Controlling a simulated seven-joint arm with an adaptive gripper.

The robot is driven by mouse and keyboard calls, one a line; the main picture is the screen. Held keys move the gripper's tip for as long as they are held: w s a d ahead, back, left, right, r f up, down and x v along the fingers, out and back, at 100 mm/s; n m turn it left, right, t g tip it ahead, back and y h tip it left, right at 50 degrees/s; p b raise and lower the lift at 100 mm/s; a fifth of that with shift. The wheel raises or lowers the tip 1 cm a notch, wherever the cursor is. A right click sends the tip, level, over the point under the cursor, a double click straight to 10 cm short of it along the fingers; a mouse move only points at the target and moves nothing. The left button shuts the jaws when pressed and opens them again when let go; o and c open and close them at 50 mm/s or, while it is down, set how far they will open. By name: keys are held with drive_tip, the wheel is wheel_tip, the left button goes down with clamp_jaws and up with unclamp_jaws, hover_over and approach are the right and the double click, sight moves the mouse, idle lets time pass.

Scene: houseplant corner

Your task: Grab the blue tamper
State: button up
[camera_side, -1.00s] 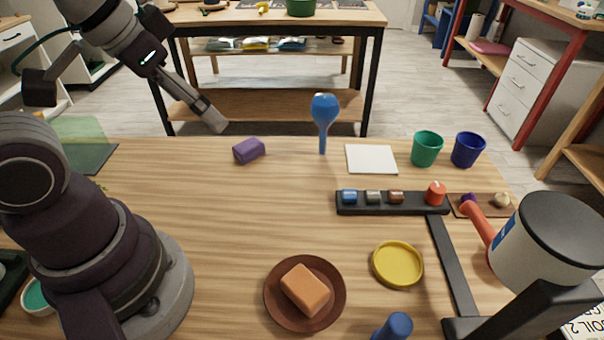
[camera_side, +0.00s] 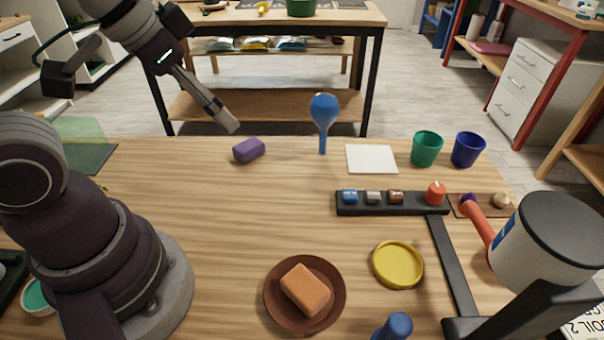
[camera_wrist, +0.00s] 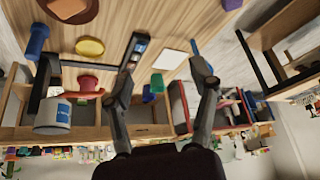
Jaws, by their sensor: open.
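A blue piece with a rounded top (camera_side: 395,326), which looks like the tamper, stands at the front edge of the table in the side view, cut off by the frame. It also appears as a blue upright shape at the upper left of the wrist view (camera_wrist: 38,40). A blue bulb on a thin stem (camera_side: 323,112) stands upright at the back of the table. My gripper (camera_side: 231,127) is above the back edge, left of the bulb and far from the front blue piece. In the wrist view my gripper (camera_wrist: 162,66) has its fingers spread and nothing between them.
A purple block (camera_side: 249,151) lies below my gripper. A black rack (camera_side: 392,204), a white square (camera_side: 371,159), green cup (camera_side: 427,149) and blue cup (camera_side: 467,150) are to the right. A brown dish (camera_side: 332,318) holds an orange block; a yellow saucer (camera_side: 398,264) is beside it. Mid-left table is clear.

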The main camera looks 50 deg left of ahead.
drive_tip(key=w+d+f+m+g+h, duration=0.1)
drive_tip(key=w+d+m, duration=0.1)
drive_tip(key=d+m, duration=0.15)
drive_tip(key=w+d+f+m+h, duration=0.1)
drive_tip(key=w+d+m, duration=0.1)
drive_tip(key=d, duration=0.3)
drive_tip(key=m+g+h, duration=0.2)
drive_tip(key=m+g, duration=0.1)
drive_tip(key=m, duration=0.5)
approach(393, 333)
wheel_tip(393, 333, down, 2)
drive_tip(key=w, duration=0.2)
drive_tip(key=x, duration=1.1)
drive_tip(key=shift+s+a+f, duration=0.15)
drive_tip(key=shift+s+a, duration=0.05)
drive_tip(key=shift+s, duration=0.2)
drive_tip(key=shift+c, duration=0.2)
clamp_jaws()
